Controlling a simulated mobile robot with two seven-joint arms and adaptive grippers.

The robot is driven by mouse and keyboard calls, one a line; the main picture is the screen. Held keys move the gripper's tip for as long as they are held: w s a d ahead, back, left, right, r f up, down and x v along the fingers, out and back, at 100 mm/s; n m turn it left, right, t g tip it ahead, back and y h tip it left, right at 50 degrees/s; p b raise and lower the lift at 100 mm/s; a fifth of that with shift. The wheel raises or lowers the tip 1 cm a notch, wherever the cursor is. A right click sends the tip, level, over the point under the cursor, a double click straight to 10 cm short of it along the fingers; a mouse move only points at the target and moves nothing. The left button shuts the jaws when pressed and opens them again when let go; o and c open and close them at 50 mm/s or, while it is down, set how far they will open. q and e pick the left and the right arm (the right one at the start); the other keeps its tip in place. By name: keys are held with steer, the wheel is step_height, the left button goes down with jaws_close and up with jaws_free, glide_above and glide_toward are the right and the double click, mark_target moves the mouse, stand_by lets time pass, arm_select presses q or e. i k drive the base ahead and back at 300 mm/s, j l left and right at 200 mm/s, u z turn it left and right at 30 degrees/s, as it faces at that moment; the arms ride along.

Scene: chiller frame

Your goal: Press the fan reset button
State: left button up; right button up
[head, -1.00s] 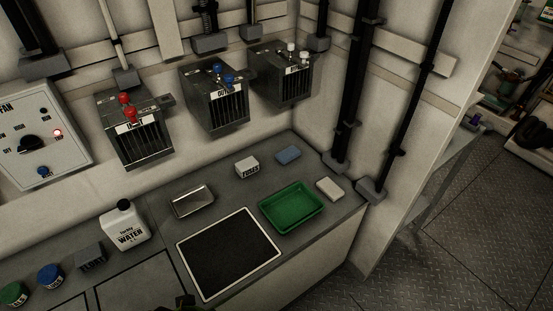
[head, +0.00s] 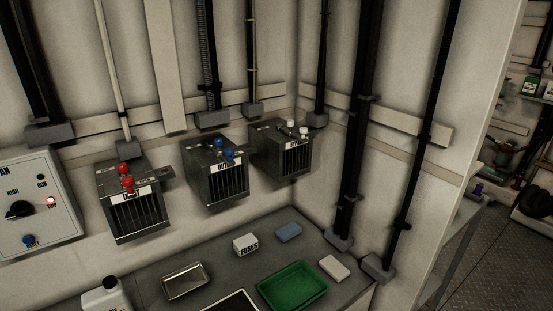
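The white fan panel (head: 52,222) is on the wall at the left edge, its left side cut off by the frame. Its blue reset button (head: 29,240) is at the lower left of the panel. Above it is a black knob (head: 20,210) with a HIGH label. A red lamp (head: 51,201) glows to the right of the knob, and a small dark lamp (head: 40,177) sits above that. Neither of my grippers shows in the head view, and nothing touches the panel.
Three grey vented boxes hang on the wall: one with red valves (head: 138,213), one with blue (head: 221,180), one with white (head: 287,155). The counter holds a metal tray (head: 186,281), a fuses box (head: 246,244), a green tray (head: 318,297), two small blocks and a white bottle (head: 103,297).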

mark_target(29, 240)
steer(key=u, duration=1.7)
